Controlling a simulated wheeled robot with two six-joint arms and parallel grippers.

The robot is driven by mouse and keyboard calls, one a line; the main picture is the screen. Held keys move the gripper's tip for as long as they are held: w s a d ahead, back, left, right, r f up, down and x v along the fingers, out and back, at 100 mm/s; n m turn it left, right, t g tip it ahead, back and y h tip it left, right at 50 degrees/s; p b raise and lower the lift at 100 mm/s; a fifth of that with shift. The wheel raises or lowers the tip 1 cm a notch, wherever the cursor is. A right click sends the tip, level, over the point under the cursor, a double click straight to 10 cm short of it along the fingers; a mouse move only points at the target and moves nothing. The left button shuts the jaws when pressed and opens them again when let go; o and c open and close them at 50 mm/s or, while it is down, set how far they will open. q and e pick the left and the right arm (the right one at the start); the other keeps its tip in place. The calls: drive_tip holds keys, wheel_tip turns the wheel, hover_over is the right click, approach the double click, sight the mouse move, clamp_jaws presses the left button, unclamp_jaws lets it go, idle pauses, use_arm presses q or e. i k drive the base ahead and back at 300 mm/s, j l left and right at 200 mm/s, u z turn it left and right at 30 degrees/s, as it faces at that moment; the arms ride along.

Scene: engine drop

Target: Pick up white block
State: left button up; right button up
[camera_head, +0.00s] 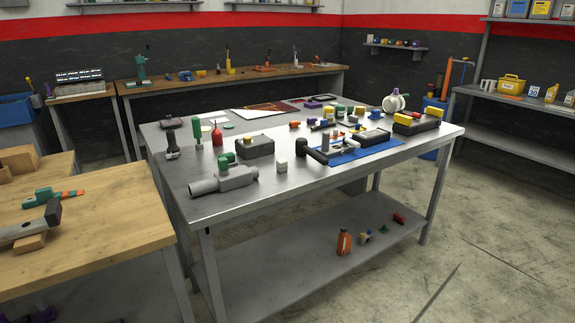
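A small white block (282,165) sits on the metal table (262,193) near its front edge, about the middle of its length. It stands apart from its neighbours, with a dark grey box (254,147) behind it to the left and a black pipe-like part (316,152) to its right. Its top and front are uncovered. Neither of my grippers shows in the head view.
A grey cylindrical part with a green piece (224,178) lies to the block's left. A blue mat (363,154) with parts lies to its right. A wooden table (100,222) stands at the left. Bare tabletop lies in front of the block.

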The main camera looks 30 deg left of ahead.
sight(282, 164)
drive_tip(key=i+z, duration=0.1)
drive_tip(key=i, duration=0.6)
drive_tip(key=i+j+z, duration=0.1)
drive_tip(key=i, duration=0.6)
drive_tip(key=i+j+z, duration=0.1)
drive_tip(key=i, duration=0.55)
drive_tip(key=i+l+u, duration=0.1)
drive_tip(key=i, duration=1.05)
drive_tip(key=i+u, duration=0.15)
drive_tip(key=u, duration=0.25)
drive_tip(key=i+u, duration=0.15)
drive_tip(key=u, duration=0.25)
drive_tip(key=i+l+u, duration=0.1)
drive_tip(key=u, duration=0.3)
drive_tip(key=i+l+u, duration=0.1)
drive_tip(key=u, duration=0.3)
drive_tip(key=l, duration=0.1)
